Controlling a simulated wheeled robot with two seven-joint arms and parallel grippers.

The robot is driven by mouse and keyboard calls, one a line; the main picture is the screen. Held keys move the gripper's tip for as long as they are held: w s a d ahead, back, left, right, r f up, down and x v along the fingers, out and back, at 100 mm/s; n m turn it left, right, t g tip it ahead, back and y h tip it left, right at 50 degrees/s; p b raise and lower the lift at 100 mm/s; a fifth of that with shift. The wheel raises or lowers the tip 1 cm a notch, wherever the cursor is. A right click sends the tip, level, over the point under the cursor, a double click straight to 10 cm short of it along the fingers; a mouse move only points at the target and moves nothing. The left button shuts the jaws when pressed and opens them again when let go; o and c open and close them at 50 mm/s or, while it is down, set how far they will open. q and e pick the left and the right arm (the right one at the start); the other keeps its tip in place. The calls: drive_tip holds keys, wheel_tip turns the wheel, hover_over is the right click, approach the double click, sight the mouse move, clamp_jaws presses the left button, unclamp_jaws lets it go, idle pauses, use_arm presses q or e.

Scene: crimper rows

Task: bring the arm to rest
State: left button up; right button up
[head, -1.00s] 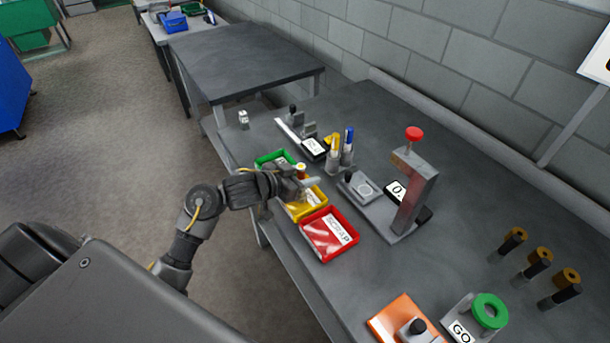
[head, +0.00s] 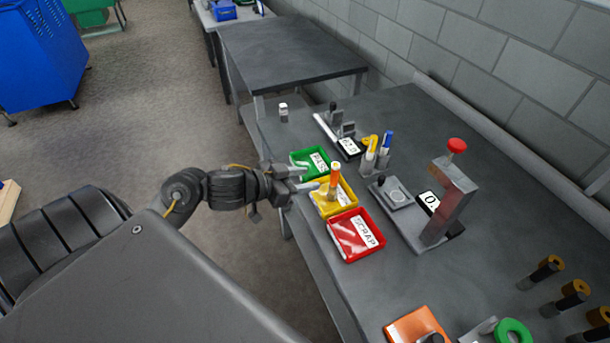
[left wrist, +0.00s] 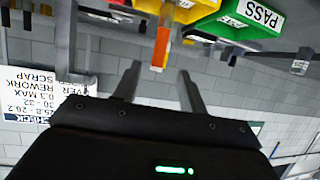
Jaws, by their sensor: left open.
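My left gripper (head: 305,179) is open and empty at the left edge of the yellow and green trays. Its two fingers also show apart in the left wrist view (left wrist: 158,88). An orange-and-yellow cylinder (head: 335,177) stands upright in the yellow tray (head: 347,207), a little right of the fingertips. In the left wrist view the orange part of the cylinder (left wrist: 161,50) is beyond the fingers and apart from them. My right gripper is not in view.
The green PASS tray (head: 300,158) and red SCRAP tray (head: 340,246) flank the yellow one. A press with a red knob (head: 457,146) stands right of them.

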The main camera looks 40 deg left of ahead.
use_arm(q)
drive_tip(key=s+d+f+n+g+y, duration=0.1)
drive_tip(key=s+d+f+g+y, duration=0.25)
drive_tip(key=s+f, duration=0.55)
drive_tip(key=s+d+f+n+g+y, duration=0.2)
drive_tip(key=s+f+g, duration=0.3)
drive_tip(key=s+f, duration=0.45)
drive_tip(key=s+f+g, duration=0.1)
drive_tip(key=s+f, duration=0.1)
drive_tip(key=f, duration=1.1)
drive_tip(key=s+f+g, duration=0.1)
drive_tip(key=s+f, duration=0.1)
drive_tip(key=f, duration=1.2)
drive_tip(key=s+a+f+b, duration=0.1)
drive_tip(key=s+a+f, duration=0.1)
drive_tip(key=s+f, duration=1.2)
drive_tip(key=shift+s+a+f+m+g, duration=0.25)
drive_tip(key=shift+s+a+m+g, duration=0.2)
drive_tip(key=shift+s, duration=0.4)
